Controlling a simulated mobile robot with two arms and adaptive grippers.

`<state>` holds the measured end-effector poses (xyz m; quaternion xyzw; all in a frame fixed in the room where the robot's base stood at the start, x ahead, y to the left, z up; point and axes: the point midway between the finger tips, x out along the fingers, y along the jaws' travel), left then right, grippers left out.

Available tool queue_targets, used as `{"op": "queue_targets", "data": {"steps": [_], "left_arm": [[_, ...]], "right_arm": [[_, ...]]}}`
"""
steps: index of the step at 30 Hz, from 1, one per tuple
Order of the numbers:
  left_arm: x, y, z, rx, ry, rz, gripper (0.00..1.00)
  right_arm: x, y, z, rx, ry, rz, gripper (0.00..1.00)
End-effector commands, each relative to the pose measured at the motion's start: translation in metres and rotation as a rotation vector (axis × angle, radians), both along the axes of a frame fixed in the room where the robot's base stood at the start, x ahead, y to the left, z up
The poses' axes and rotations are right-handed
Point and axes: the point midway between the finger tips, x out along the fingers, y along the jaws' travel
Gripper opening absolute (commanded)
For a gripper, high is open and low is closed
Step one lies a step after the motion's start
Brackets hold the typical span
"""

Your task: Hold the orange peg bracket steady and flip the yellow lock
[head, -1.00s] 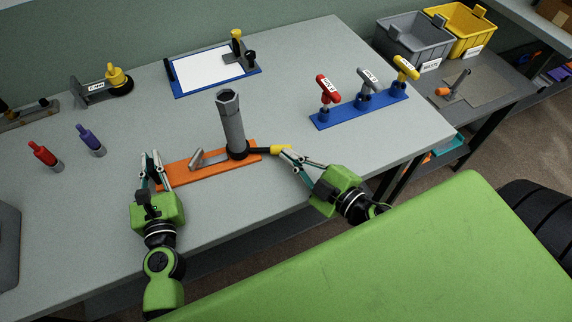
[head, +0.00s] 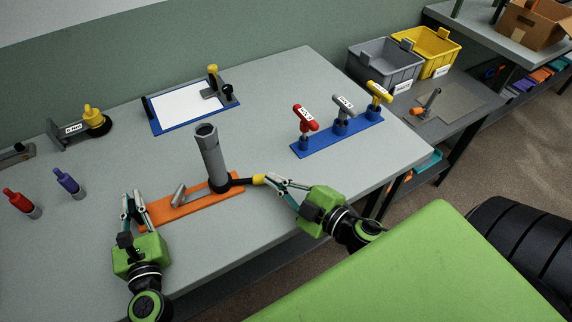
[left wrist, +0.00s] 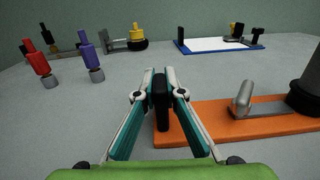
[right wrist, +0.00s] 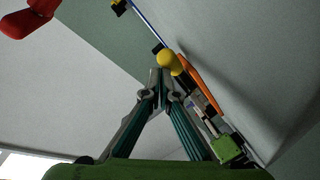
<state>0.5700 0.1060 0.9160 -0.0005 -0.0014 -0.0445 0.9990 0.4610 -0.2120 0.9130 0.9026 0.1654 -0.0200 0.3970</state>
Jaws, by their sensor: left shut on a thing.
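The orange peg bracket (head: 165,212) lies flat on the table, with a tall grey hex-topped post (head: 209,158) at its right end and a slanted grey piece (head: 178,195) in the middle. My left gripper (head: 133,204) is shut on the black upright tab (left wrist: 161,100) at the bracket's left end. The yellow lock tip (head: 258,180) ends a dark lever pointing right from the post's base. It shows as a yellow knob in the right wrist view (right wrist: 170,62). My right gripper (head: 274,181) has its fingertips together, right beside the yellow tip; whether they touch it is unclear.
A blue rack (head: 338,138) with red, grey and yellow T-handles stands to the right. A blue-framed white board (head: 188,108) lies behind. Red (head: 22,204) and purple (head: 69,183) handled tools stand left. Bins (head: 385,66) are beyond the table's right end.

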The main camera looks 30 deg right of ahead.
Motion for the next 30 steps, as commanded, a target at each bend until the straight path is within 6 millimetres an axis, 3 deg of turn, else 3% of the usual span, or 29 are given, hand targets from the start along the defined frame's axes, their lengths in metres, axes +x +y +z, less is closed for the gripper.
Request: {"op": "queue_targets", "data": {"steps": [7,21,30], "left_arm": [[-0.001,0.001,-0.006,0.003,0.01,0.001,0.0],[-0.001,0.001,-0.006,0.002,0.01,0.0,0.0],[-0.001,0.001,-0.006,0.002,0.01,0.0,0.0]], "right_arm": [[-0.027,0.013,0.027,0.003,0.0,0.005,0.0],[-0.073,-0.054,0.041,0.001,0.0,0.002,0.0],[-0.082,-0.068,0.045,0.002,-0.003,0.005,0.0]]}}
